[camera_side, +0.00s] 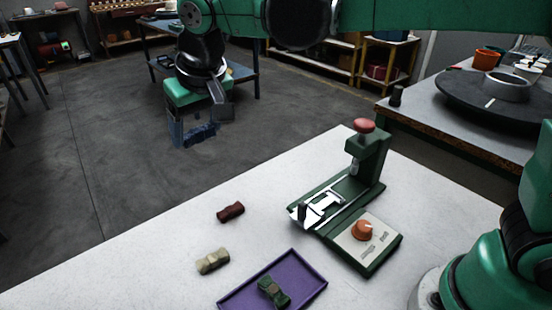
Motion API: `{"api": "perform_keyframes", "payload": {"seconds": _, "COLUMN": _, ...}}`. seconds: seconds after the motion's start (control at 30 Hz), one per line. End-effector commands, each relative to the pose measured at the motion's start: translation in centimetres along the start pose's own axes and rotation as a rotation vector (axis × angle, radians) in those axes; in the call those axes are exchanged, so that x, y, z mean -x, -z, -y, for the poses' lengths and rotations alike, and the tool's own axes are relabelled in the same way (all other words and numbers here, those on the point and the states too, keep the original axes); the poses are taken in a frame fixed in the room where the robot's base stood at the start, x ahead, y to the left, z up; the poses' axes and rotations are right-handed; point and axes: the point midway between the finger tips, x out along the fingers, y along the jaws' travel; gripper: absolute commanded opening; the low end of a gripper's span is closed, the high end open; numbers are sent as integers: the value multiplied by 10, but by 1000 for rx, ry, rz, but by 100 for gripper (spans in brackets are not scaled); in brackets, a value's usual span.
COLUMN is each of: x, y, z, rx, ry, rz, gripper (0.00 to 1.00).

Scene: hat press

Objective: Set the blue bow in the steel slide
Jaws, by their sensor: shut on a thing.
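My gripper (197,126) hangs at the upper middle of the side view, pointing down. It is shut on the blue bow (203,132), which sits low between the fingers; the dark fingers partly blend with it. The gripper and bow are seen against the floor, to the left of and apart from the press; their height is hard to judge. The steel slide (322,207) lies on the green base of the hat press (372,165), with a bright, bow-shaped outline and no bow visible in it.
A dark red bow (230,212) and a beige bow (212,261) lie on the white table (130,262). A green bow (272,291) lies in a purple tray (306,276) at the front. The press has a red knob (364,125) and an orange dial (363,229). The table's left is clear.

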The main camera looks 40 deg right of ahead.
Motion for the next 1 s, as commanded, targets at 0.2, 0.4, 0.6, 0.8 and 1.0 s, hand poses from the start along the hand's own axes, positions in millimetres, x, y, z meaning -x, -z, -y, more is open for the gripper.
{"api": "perform_keyframes", "payload": {"seconds": 0.2, "x": -16, "y": -51, "z": -99, "rx": -44, "ry": -14, "rz": 7, "gripper": 20}}
{"api": "perform_keyframes", "payload": {"seconds": 0.4, "x": -28, "y": -111, "z": -153, "rx": -66, "ry": -22, "rz": -2, "gripper": 20}}
{"api": "perform_keyframes", "payload": {"seconds": 0.6, "x": -34, "y": -145, "z": -172, "rx": -73, "ry": -27, "rz": -9, "gripper": 20}}
{"api": "perform_keyframes", "payload": {"seconds": 0.8, "x": -43, "y": -152, "z": -174, "rx": -72, "ry": -27, "rz": -11, "gripper": 20}}
{"api": "perform_keyframes", "payload": {"seconds": 1.0, "x": -61, "y": -159, "z": -173, "rx": -72, "ry": -27, "rz": -11, "gripper": 20}}
